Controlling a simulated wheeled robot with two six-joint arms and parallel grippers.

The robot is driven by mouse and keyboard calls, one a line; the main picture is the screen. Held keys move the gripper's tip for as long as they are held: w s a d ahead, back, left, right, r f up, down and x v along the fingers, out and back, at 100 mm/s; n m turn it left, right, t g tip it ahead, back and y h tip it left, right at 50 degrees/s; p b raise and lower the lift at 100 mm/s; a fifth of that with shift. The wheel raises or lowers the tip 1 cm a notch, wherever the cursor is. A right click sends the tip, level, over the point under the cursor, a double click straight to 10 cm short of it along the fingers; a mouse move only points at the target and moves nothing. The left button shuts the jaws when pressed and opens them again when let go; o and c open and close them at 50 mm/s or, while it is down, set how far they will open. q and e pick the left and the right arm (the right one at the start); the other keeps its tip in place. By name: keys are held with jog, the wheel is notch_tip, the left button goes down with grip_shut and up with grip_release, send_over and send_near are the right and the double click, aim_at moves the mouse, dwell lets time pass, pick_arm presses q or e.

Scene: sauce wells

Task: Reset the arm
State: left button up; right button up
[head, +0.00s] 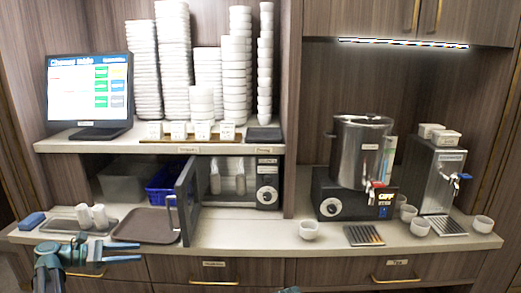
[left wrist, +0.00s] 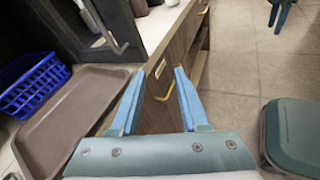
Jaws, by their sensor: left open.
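My left gripper (head: 140,266) is low at the left in the head view, in front of the counter's front edge. Its two blue fingers point right, apart and with nothing between them.
A brown tray (head: 146,226) lies on the counter behind the left gripper, beside the open microwave door (head: 187,200). A grey tray (head: 64,226) with white cups is at its left. A blue basket (head: 162,187) stands behind. Several cups and two dispensers occupy the right counter.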

pick_arm(q)
jog(key=s+d+f+m+g+y+p, duration=0.1)
jog(key=s+d+f+m+g, duration=0.15)
jog(key=d, duration=0.55)
jog(key=s+d+f+m+g+y+p, duration=0.15)
jog(key=d+m, duration=0.25)
jog(key=d, duration=0.5)
jog(key=s+d+f+m+g+y, duration=0.1)
jog(key=d+f+m+g+y, duration=0.2)
jog(key=d, duration=0.5)
jog(key=s+d+f+m+y+p, duration=0.2)
jog(key=s+d+m+y+p, duration=0.2)
jog(key=s+d+m+y, duration=0.5)
jog(key=s+d+m, duration=0.3)
jog(key=s+m, duration=0.2)
jog(key=m, duration=0.2)
jog(key=shift+f+g, duration=0.15)
jog(key=shift+g, duration=0.25)
jog(key=shift+a, duration=0.1)
